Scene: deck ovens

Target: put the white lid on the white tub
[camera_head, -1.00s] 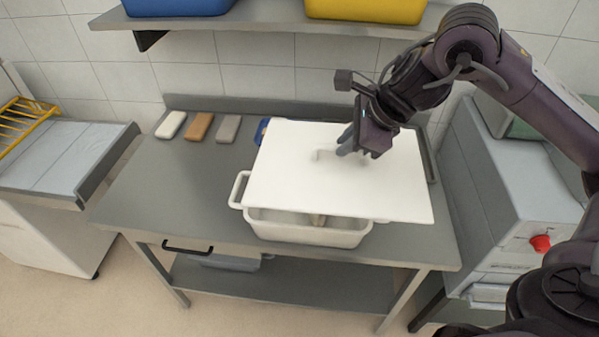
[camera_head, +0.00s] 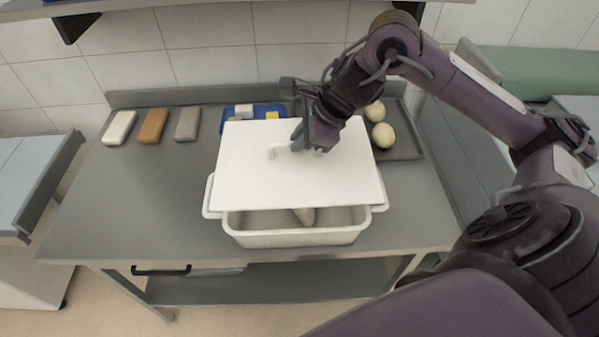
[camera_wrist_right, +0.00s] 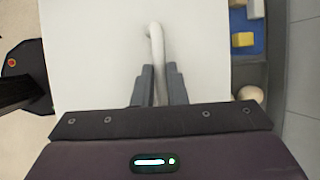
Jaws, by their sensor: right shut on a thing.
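The white lid (camera_head: 295,188) is a flat rectangular sheet with a raised handle (camera_wrist_right: 157,50). My right gripper (camera_head: 303,148) is shut on that handle, seen between its fingers in the right wrist view (camera_wrist_right: 158,88). The lid lies over the rear part of the white tub (camera_head: 295,238). Whether the lid touches the tub's rim I cannot tell. The tub stands on the grey table. My left gripper is not in view.
Three bars, white (camera_head: 119,128), brown (camera_head: 153,126) and grey (camera_head: 188,124), lie at the table's back left. A blue tray (camera_head: 268,109) with small blocks and a dark tray (camera_head: 405,150) with round pale items sit behind the lid. The table's left part (camera_head: 130,200) is clear.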

